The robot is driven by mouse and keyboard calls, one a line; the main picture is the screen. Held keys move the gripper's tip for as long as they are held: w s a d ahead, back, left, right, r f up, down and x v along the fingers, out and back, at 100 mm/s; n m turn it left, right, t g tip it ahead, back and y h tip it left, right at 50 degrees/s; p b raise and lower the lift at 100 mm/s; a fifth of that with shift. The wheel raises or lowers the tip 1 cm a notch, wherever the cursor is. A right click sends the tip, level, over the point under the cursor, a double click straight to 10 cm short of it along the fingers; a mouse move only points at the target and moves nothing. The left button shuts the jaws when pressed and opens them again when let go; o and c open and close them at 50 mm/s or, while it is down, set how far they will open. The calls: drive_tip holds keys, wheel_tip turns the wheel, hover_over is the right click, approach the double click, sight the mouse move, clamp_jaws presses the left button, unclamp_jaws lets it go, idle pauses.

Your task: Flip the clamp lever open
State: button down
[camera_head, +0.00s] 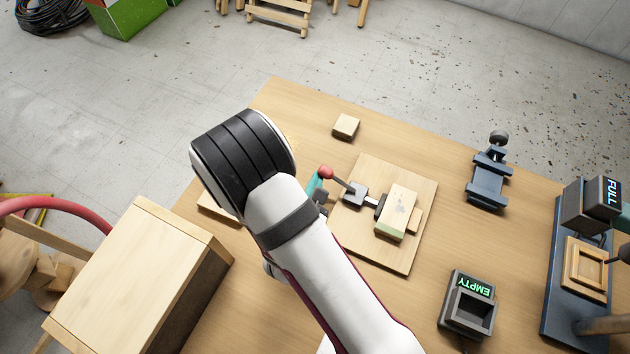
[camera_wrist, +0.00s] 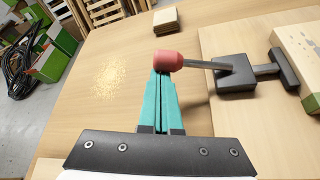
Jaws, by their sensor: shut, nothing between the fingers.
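The clamp (camera_head: 355,194) is a dark block with a lever, fixed on a wooden board (camera_head: 383,255). Its lever (camera_wrist: 208,65) is a grey rod ending in a red knob (camera_head: 325,172). The rod leans from the clamp block out to the left. A pale wood block (camera_head: 397,212) sits at the clamp's pad on the board. My gripper (camera_wrist: 160,78) has teal fingers, shut and empty. In the wrist view the fingertips are right at the red knob (camera_wrist: 168,60), which covers their ends. I cannot tell whether they touch it. My arm hides part of the bench in the head view.
A small wood block (camera_head: 346,126) lies behind the board. A blue vise-like fixture (camera_head: 489,178) and an EMPTY tray (camera_head: 468,304) stand to the right, with a FULL station (camera_head: 587,246) beyond. A wooden box (camera_head: 138,284) stands at left. Sawdust (camera_wrist: 110,80) lies left of the fingers.

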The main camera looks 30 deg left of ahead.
sight(328, 169)
drive_tip(key=shift+d+r, duration=0.5)
drive_tip(key=shift+r, duration=0.3)
drive_tip(key=shift+d+r, duration=0.45)
drive_tip(key=shift+r, duration=0.35)
drive_tip(key=shift+d+r, duration=0.8)
drive_tip(key=shift+d, duration=0.3)
